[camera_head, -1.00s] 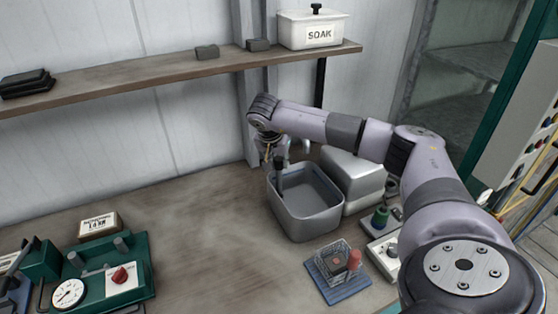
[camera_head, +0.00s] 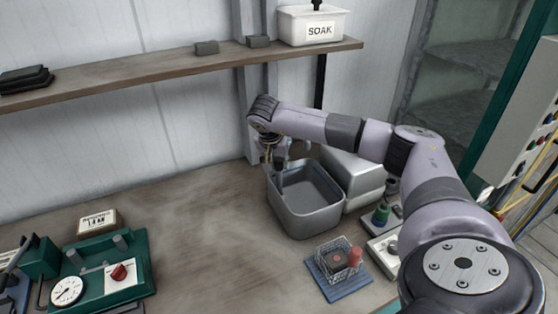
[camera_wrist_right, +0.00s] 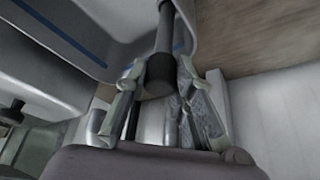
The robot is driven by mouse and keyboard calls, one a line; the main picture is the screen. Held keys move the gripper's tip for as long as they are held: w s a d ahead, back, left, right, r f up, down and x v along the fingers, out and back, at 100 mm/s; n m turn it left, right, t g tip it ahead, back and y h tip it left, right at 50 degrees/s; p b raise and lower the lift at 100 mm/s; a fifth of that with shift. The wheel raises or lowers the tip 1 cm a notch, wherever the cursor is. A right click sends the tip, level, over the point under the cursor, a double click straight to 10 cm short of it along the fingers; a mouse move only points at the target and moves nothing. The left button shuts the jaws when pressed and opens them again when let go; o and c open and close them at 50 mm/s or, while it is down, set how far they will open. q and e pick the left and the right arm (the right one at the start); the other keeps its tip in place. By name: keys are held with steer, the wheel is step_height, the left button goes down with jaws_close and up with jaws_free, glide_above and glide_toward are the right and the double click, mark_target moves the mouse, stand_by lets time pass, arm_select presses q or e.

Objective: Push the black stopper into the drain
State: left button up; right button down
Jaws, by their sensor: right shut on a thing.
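My right gripper (camera_head: 280,173) reaches down over the left part of a grey metal basin (camera_head: 326,220). In the right wrist view, its fingers (camera_wrist_right: 158,95) are shut around the thick dark upper part of the black stopper (camera_wrist_right: 159,76). A thinner dark shaft runs from there towards the basin, which shows a blue line along its wall (camera_wrist_right: 75,38). The shaft's far end is out of view. I cannot see the drain, nor whether the stopper touches it. My left gripper is not in view.
A lidded grey box (camera_head: 352,165) stands behind the basin. A green gauge unit (camera_head: 105,270) is at left. The middle bench is clear.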

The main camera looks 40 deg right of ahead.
steer(key=shift+f+b, duration=0.4)
steer(key=shift+f, duration=0.4)
steer(key=c, duration=1.3)
jaws_free()
steer(key=shift+r, duration=0.1)
steer(key=v, duration=1.2)
